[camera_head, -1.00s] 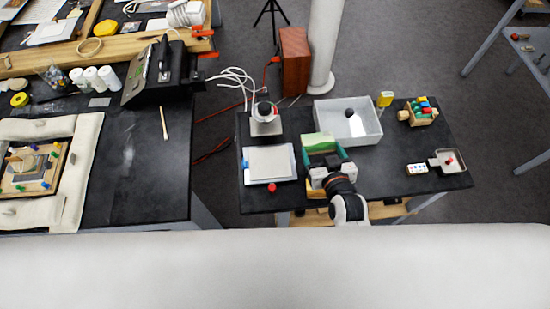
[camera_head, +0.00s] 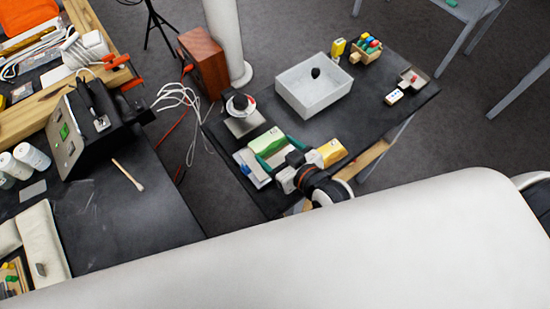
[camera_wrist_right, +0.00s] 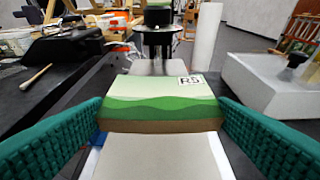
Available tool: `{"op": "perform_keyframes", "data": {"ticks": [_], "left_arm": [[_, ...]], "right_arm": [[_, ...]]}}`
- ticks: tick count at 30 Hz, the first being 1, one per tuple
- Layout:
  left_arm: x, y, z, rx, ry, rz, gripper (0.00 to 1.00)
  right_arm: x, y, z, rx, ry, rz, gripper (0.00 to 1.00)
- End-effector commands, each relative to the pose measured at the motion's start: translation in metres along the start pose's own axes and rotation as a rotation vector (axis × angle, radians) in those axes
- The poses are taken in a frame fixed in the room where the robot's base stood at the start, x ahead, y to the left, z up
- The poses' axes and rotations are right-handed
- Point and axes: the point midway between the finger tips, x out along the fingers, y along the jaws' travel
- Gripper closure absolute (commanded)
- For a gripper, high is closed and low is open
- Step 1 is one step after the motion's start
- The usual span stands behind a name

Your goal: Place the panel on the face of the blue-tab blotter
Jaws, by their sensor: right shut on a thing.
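My right gripper (camera_head: 280,154), with teal fingers, is shut on the panel (camera_head: 267,140). In the right wrist view the panel (camera_wrist_right: 160,108) has green wavy bands, a brown lower edge and an "R5" label, between both fingers (camera_wrist_right: 160,118). The blotter (camera_head: 240,157) is a pale sheet on the dark table, partly hidden by the panel and gripper. Its blue tab (camera_head: 245,169) shows at its left side. In the right wrist view the pale blotter face (camera_wrist_right: 155,160) lies below and in front of the panel. I cannot tell whether they touch. My left gripper is not in view.
A device with a round top (camera_head: 240,104) stands just behind the blotter. A white tray (camera_head: 290,97) with a dark object in it is farther right. A yellow block (camera_head: 332,152) lies right of my gripper. A crate of coloured pieces (camera_head: 366,48) stands at the back.

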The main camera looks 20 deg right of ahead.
Motion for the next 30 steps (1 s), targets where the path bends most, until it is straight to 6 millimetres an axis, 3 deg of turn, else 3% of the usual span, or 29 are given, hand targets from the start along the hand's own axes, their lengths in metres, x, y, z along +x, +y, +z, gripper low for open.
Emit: {"op": "perform_keyframes", "data": {"ticks": [11,23,24,27,30], "left_arm": [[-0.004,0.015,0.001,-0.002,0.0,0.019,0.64],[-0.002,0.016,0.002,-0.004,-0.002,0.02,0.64],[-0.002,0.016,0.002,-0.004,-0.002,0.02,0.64],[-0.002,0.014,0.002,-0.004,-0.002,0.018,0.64],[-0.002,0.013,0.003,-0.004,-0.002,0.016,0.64]], "right_arm": [[0.018,0.0,-0.041,-0.001,0.0,0.0,0.43],[0.02,0.0,-0.047,-0.001,-0.002,0.0,0.43],[0.02,0.0,-0.048,-0.001,-0.002,0.0,0.19],[0.02,0.0,-0.047,-0.001,-0.002,0.0,0.03],[0.02,0.0,-0.047,-0.001,-0.002,0.0,0.0]]}}
